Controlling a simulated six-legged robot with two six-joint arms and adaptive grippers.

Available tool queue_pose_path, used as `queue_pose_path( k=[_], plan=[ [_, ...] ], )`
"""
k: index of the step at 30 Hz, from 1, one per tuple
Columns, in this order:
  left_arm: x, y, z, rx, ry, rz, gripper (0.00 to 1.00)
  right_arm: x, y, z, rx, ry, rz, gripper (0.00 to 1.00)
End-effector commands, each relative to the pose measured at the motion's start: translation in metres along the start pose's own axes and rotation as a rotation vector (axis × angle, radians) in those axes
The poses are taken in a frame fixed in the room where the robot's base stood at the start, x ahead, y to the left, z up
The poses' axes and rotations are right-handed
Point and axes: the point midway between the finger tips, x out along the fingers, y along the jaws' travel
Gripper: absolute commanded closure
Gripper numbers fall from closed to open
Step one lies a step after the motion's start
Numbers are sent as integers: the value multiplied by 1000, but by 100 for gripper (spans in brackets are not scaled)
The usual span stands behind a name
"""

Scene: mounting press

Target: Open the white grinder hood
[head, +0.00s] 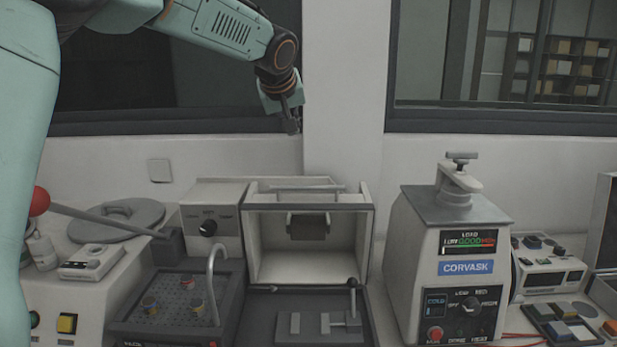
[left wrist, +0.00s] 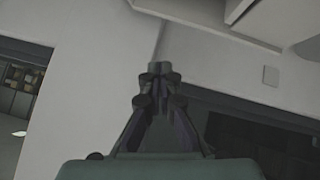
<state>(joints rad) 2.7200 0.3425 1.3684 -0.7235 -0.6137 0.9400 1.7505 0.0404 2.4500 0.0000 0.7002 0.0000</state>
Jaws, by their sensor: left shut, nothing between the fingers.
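The white grinder hood (head: 255,236) is a box-shaped housing in the middle of the bench in the head view. Its front is open, and a dark block (head: 308,226) shows inside. A pale bar handle (head: 305,188) lies across the top, near the upper edge. My left gripper (head: 291,126) hangs in the air above and behind the housing, in front of the wall, apart from the handle. It is shut and empty. It also shows in the left wrist view (left wrist: 158,70), pointing at bare wall, with no hood visible there. My right gripper is not in view.
A grey-white CORVASK press (head: 458,240) stands right of the hood. A dark tray with a curved pipe (head: 216,270) and a red-knobbed lever (head: 40,201) are to the left. A small vise (head: 320,322) sits in front. The air above the hood is clear.

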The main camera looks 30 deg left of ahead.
Motion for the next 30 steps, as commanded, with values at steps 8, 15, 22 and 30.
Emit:
queue_pose_path(
  k=[8,15,22,30],
  plan=[
    [-7,-43,26,236,-152,-138,100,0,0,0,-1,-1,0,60],
    [15,-50,29,252,-155,-138,100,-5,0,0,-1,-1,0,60],
    [56,-53,33,252,-153,-136,100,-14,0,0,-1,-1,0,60],
    [93,-55,39,252,-152,-135,100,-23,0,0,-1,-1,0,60]
  ],
)
